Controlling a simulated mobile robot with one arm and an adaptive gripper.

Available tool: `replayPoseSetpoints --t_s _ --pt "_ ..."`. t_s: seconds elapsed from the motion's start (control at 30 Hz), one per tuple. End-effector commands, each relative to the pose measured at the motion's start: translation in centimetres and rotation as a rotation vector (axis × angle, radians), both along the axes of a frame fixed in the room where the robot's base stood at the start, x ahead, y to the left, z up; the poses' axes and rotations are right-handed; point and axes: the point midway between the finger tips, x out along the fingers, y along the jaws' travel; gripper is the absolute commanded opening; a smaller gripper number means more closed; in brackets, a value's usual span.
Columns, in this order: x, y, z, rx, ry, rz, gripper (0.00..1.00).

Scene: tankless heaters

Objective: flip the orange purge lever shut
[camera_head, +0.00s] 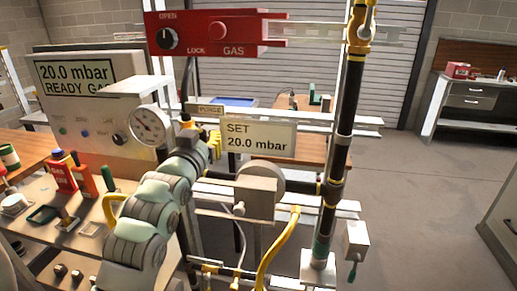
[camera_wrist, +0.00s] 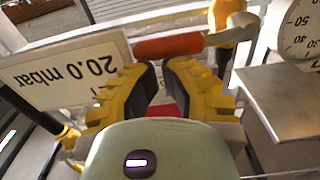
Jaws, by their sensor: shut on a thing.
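The purge lever's orange grip (camera_wrist: 168,46) shows in the wrist view, lying roughly crosswise at my fingertips. Its grey bar runs right to a yellow valve fitting (camera_wrist: 226,32). My gripper (camera_wrist: 160,72) has yellow fingers with black pads, closed in at the lever's near side; a gap shows between the pads lower down. The exact contact with the grip is hard to see. In the head view my gripper (camera_head: 214,142) is just below the PURGE label (camera_head: 210,109), left of the SET 20.0 mbar sign (camera_head: 259,137). The lever is hidden there by my arm and gripper.
A round gauge (camera_head: 150,126) stands close left of my wrist. A red GAS panel (camera_head: 210,33) is above. A black vertical pipe (camera_head: 344,120) and a grey regulator (camera_head: 258,192) are to the right. A cluttered bench lies left; open floor is at right.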

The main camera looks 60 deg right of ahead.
Motion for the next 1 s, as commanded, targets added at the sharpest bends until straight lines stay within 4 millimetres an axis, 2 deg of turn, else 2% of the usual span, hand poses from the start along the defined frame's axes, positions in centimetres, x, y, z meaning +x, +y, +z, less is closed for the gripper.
replayPoseSetpoints --t_s 0.07,0.3,0.4,0.7,1.0 --pt "0.1 0.1 0.3 0.007 0.002 0.003 0.0" --pt "0.1 0.4 4.3 -0.006 -0.005 0.006 0.0" --pt "-0.4 1.8 3.5 0.0 -0.001 0.008 0.0" --pt "-2.0 5.3 4.2 0.005 0.002 0.006 0.0" --pt "-3.1 7.9 4.0 0.004 0.001 0.007 0.0"
